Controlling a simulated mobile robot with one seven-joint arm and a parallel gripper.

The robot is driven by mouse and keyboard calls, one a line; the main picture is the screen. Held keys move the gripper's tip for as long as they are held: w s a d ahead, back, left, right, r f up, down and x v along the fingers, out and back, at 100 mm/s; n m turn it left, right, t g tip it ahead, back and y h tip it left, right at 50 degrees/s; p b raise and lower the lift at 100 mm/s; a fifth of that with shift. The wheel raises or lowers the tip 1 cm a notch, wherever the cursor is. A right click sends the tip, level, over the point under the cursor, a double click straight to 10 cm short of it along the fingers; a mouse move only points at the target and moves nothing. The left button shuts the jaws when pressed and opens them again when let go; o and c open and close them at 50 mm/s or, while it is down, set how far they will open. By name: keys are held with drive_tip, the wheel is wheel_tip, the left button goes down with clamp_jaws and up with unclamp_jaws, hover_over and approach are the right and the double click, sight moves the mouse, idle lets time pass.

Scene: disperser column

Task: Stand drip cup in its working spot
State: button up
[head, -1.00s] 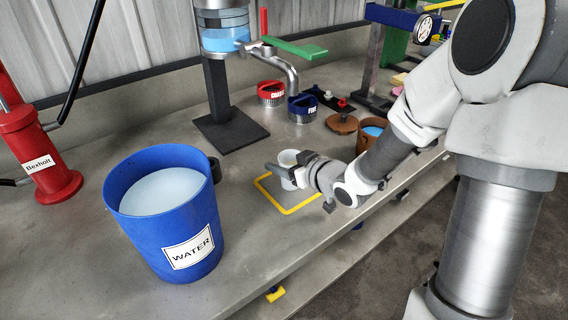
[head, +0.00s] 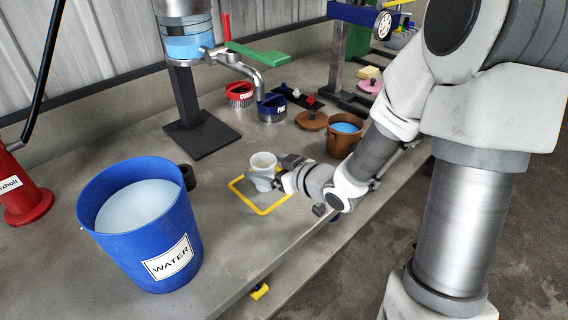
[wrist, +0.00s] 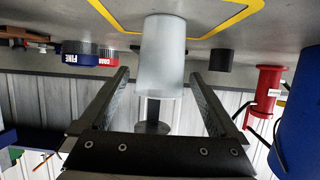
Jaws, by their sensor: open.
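The drip cup, a small white cup (head: 263,160), stands upright on the grey bench at the far side of a yellow square outline (head: 238,193). In the upside-down wrist view, the pale cup (wrist: 161,55) shows between the tips of my open gripper (wrist: 158,78), with gaps on both sides. The disperser column (head: 188,40) stands behind, with a bent metal spout (head: 245,70) above the bench.
A large blue WATER bucket (head: 115,245) stands at left, with a small dark cylinder (head: 187,177) beside it. Red (head: 239,94) and blue (head: 271,107) lidded tins and a brown pot (head: 343,138) stand behind my gripper. The bench's front edge runs below my arm.

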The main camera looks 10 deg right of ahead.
sight(271, 169)
drive_tip(key=shift+b+v, duration=0.3)
drive_tip(key=shift+v, duration=0.6)
drive_tip(key=shift+d+b, duration=0.15)
drive_tip(key=shift+b, duration=0.55)
drive_tip(key=b+v, duration=0.2)
drive_tip(key=b, duration=0.2)
drive_tip(key=shift+s, duration=0.25)
drive_tip(key=shift+b+v, duration=1.15)
drive_tip(key=shift+v, duration=0.4)
drive_tip(key=shift+r, duration=0.15)
